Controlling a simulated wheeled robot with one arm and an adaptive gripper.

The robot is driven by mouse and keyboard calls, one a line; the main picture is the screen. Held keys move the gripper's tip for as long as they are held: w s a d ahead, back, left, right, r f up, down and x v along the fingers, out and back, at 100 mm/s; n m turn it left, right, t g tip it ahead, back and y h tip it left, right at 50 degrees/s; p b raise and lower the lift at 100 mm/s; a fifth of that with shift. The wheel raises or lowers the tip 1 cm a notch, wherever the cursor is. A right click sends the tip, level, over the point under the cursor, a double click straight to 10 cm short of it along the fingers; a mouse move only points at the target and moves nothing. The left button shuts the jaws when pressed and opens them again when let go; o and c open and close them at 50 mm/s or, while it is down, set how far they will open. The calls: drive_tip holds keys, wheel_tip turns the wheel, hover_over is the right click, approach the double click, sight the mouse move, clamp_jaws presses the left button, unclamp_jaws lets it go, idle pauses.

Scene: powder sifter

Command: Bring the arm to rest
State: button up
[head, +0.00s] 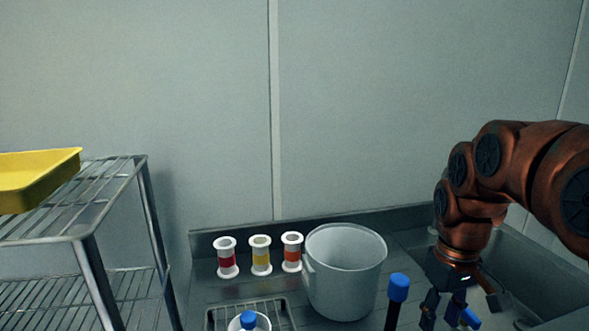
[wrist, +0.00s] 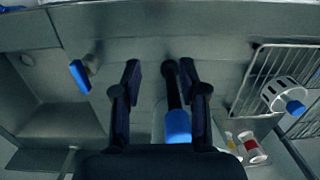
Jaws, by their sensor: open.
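My arm reaches in from the right of the head view. My gripper (head: 442,316) points down at its end, over the right part of the counter. In the wrist view its two dark fingers (wrist: 160,80) stand well apart. A black rod with a blue end (head: 398,288) stands to the left of my gripper in the head view. The same rod (wrist: 178,125) shows close beside the right finger in the wrist view, and I cannot tell whether they touch. I see nothing held.
A white pot (head: 345,275) stands left of the rod. Several spools (head: 260,256) with coloured bands stand behind a wire rack (head: 222,318) with a blue-knobbed white container (head: 249,321). A metal shelf (head: 140,170) with a yellow tray (head: 40,185) is at left. Another blue piece (wrist: 80,76) lies left of my fingers.

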drive_tip(key=s+a+f+m+p, duration=0.1)
drive_tip(key=s+a+f, duration=0.2)
drive_tip(key=s, duration=0.7)
drive_tip(key=s+a+f+m+g, duration=0.1)
drive_tip(key=s+a+f, duration=0.3)
drive_tip(key=s, duration=0.5)
drive_tip(key=shift+s+f+m+p, duration=0.35)
drive_tip(key=shift+s+m+p, duration=0.05)
